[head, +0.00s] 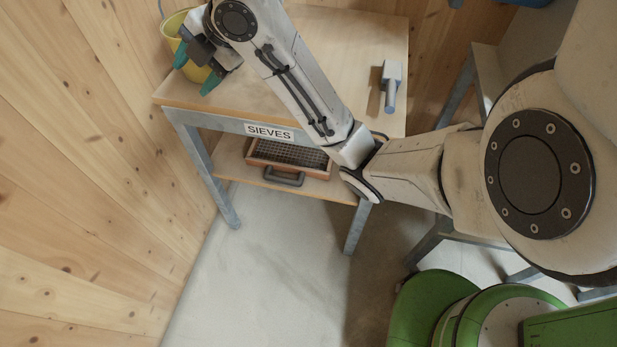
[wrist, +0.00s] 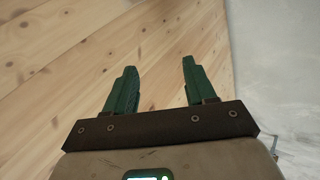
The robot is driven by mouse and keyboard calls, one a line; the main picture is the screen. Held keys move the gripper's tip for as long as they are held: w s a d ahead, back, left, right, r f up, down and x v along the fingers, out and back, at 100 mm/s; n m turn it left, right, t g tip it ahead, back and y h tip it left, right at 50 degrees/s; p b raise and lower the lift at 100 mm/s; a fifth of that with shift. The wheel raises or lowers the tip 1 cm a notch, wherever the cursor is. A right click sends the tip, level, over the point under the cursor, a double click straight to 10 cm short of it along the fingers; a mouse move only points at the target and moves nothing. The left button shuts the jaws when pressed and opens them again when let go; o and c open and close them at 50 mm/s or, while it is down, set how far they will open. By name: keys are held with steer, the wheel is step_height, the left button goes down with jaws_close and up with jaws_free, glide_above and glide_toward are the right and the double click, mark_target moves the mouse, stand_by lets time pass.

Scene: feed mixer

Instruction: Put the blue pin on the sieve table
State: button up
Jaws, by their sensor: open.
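The sieve table (head: 310,40) has a light wooden top, grey metal legs and a "SIEVES" label on its front edge. A pin-like piece (head: 390,88) with a pale grey block and a blue-grey cylinder lies on its right part; I cannot tell for sure if it is the blue pin. My gripper (head: 196,69) is over the table's left end, in front of a yellow bucket, well apart from that piece. Its green fingers are spread with nothing between them in the wrist view (wrist: 158,66).
The yellow bucket (head: 172,24) stands at the back left, partly hidden by my gripper. A wooden-framed sieve (head: 288,155) with a dark handle sits on the lower shelf. A plank wall (head: 90,150) closes the left side. Concrete floor (head: 270,250) in front is clear.

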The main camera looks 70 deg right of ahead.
steer(key=s+a+f+m+g+y, duration=0.1)
steer(key=s+a+f+m, duration=0.2)
steer(key=a+f+m, duration=0.35)
steer(key=s+a+f+m+g+y, duration=0.1)
steer(key=s+a+f+m+g, duration=0.2)
steer(key=a+f, duration=0.65)
steer(key=s+d+f+m+g+h, duration=0.3)
steer(key=s+f+m, duration=0.4)
steer(key=s+f, duration=0.7)
steer(key=s, duration=0.4)
steer(key=shift+d+f, duration=0.25)
steer(key=shift+f, duration=0.15)
steer(key=shift+c, duration=0.3)
